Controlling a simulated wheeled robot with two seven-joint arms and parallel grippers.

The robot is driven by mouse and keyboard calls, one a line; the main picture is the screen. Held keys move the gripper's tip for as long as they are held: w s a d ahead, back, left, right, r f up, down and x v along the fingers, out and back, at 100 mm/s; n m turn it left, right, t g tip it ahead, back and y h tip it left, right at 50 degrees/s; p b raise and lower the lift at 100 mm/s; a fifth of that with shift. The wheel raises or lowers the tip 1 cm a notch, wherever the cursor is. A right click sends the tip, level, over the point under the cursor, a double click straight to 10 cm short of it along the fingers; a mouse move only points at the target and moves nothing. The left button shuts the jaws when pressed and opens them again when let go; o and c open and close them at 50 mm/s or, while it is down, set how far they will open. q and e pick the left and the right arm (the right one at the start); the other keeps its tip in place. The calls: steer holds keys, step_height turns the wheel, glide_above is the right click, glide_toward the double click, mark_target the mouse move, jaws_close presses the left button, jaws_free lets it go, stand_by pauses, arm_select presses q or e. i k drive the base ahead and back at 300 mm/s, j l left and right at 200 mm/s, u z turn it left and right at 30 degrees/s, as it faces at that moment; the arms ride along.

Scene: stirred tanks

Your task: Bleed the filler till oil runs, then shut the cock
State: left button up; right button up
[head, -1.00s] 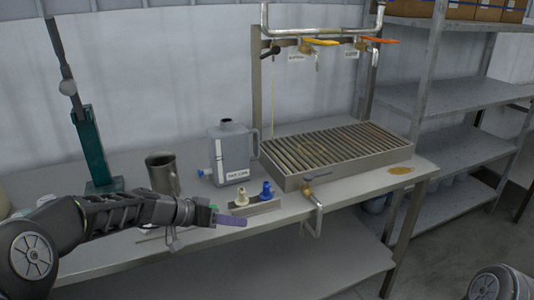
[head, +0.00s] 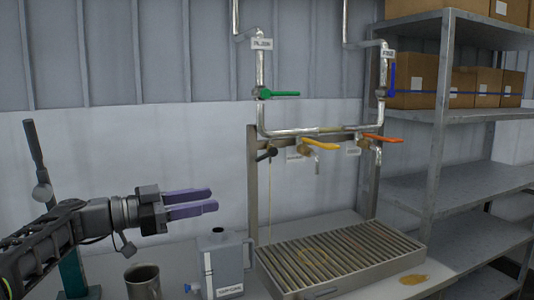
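A pipe rig (head: 262,75) stands behind a slatted drip tray (head: 405,262). On it are a green lever (head: 280,94) set sideways, a blue lever (head: 392,78) set upright, a yellow lever (head: 320,144) and an orange lever (head: 383,139), both sideways over short spouts. A black-handled cock (head: 266,155) is at the left post. A thin yellowish line (head: 270,205), like an oil stream, hangs below it to the tray. My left gripper (head: 214,199) is empty left of the rig, its purple fingers apart. My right gripper is out of view. The labels are too small to read.
A grey jug (head: 228,252) and a metal mug (head: 143,283) stand on the bench below my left gripper. A brownish puddle (head: 413,280) lies at the tray's right. Metal shelving (head: 450,115) with boxes stands at the right. The space before the levers is clear.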

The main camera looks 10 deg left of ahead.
mark_target(264, 157)
steer(key=i, duration=1.15)
